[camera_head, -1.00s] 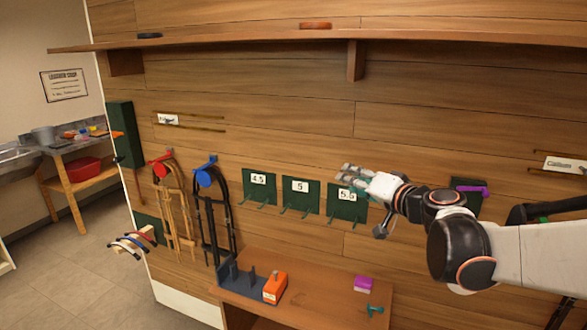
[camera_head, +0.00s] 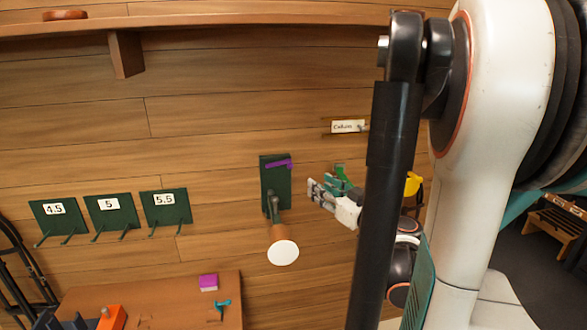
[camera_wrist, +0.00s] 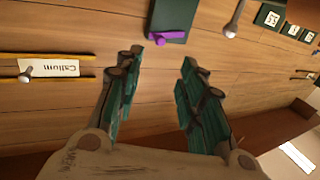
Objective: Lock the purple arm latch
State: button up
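The purple latch (camera_head: 279,164) lies across the upper part of a dark green wall plate (camera_head: 275,185). Below it, a grey metal arm carries a tan cylinder with a white round end (camera_head: 283,252). My gripper (camera_head: 316,193) is just right of the plate in the head view, apart from it. The wrist view shows the purple latch (camera_wrist: 174,38) and green plate (camera_wrist: 178,15) beyond and above my fingertips. My gripper (camera_wrist: 160,68) is open there, with nothing between the fingers. Whether the latch is locked cannot be told.
A name sign (camera_head: 348,126) hangs on the wall above and right of my gripper. Numbered green racks (camera_head: 165,208) with pegs are to the left. A bench (camera_head: 150,305) below holds a purple block (camera_head: 208,282) and a teal item (camera_head: 222,308). A yellow object (camera_head: 413,184) shows behind my arm.

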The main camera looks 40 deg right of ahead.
aim_at(292, 167)
jog(key=w, duration=0.4)
jog(key=w+d+b, duration=0.1)
jog(key=w, duration=0.4)
jog(key=w+d+b, duration=0.1)
jog(key=w, duration=0.3)
jog(key=shift+w, duration=0.3)
jog(key=shift+c, duration=0.2)
grip_shut()
